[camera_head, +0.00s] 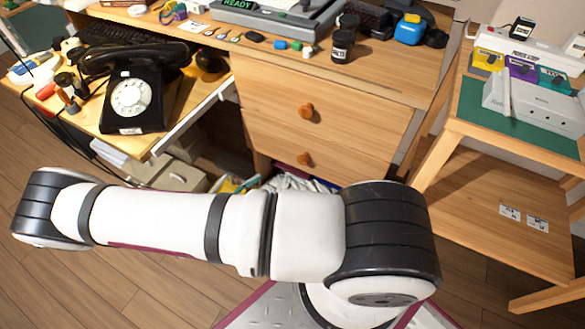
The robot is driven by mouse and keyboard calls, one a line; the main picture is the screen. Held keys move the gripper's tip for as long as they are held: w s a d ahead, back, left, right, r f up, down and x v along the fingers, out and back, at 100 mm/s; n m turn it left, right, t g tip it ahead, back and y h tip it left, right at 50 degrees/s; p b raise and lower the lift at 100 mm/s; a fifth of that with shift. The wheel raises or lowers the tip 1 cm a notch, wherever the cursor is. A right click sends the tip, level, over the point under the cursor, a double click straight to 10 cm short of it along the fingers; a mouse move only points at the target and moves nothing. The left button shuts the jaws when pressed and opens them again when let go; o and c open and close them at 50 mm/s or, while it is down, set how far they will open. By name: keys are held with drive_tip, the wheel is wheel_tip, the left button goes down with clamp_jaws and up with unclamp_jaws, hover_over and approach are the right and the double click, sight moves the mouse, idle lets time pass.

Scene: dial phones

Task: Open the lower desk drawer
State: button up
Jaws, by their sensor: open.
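The wooden desk (375,75) has two drawers in its right-hand part. The upper drawer (260,98) has a round orange-brown knob (306,112). The lower drawer (345,150) sits under it, with a similar knob (304,159). Both drawer fronts look flush with the desk. My white and black arm stretches across the lower middle of the picture, in front of and below the drawers. It hides the floor in front of them. My gripper is not in view.
A black dial phone (131,98) stands on a lower, pulled-out surface at left. A side table (500,125) with a green mat stands close on the right. Boxes and bags lie under the desk. Wooden floor (110,285) shows at lower left.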

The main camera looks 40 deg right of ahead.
sight(300, 163)
drive_tip(key=d, duration=0.4)
drive_tip(key=d+b, duration=0.1)
drive_tip(key=d, duration=0.4)
drive_tip(key=d+b, duration=0.1)
drive_tip(key=d, duration=0.3)
drive_tip(key=shift+s+d, duration=0.3)
drive_tip(key=shift+d, duration=0.05)
clamp_jaws()
